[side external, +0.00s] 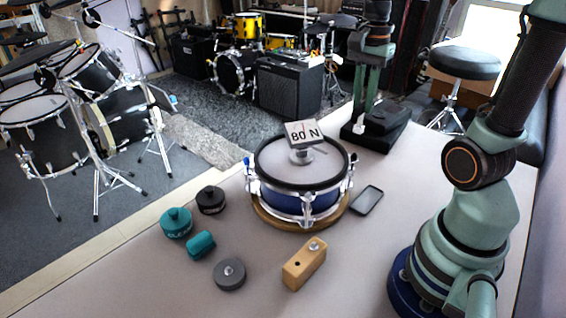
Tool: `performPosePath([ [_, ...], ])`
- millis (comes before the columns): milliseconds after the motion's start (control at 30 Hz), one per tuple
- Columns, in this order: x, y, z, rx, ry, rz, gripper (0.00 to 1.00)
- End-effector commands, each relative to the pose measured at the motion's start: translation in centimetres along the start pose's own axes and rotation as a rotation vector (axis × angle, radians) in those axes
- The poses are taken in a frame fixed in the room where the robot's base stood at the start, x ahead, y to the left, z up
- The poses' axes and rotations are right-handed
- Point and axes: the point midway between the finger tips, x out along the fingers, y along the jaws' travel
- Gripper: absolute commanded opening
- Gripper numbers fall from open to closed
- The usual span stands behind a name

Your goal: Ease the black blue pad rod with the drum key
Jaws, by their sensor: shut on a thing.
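The pad (303,203) is a small drum with a blue shell, a black rim, a grey mesh head and silver lugs around its side. It sits on a round wooden base on the table. Blue bits show at its left edge. I cannot tell which rod is the one named. A white "80 N" sign (302,133) stands on a silver piece on the head. My gripper (365,118) points down at a black block (352,135) behind the pad to the right, apart from the pad. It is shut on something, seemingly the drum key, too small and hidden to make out.
A teal weight (176,222), a black knob (211,200), a teal cylinder (201,245) and a grey disc (230,274) lie at the left front. A wooden block (304,264) lies in front of the pad. A dark phone-like slab (367,200) lies right of it.

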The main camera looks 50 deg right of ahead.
Motion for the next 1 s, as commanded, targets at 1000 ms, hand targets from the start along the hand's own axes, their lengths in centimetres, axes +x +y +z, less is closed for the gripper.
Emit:
performPosePath([
  [1000, 5.8, 0.0, 0.0, 0.000, 0.000, 0.001, 0.00],
])
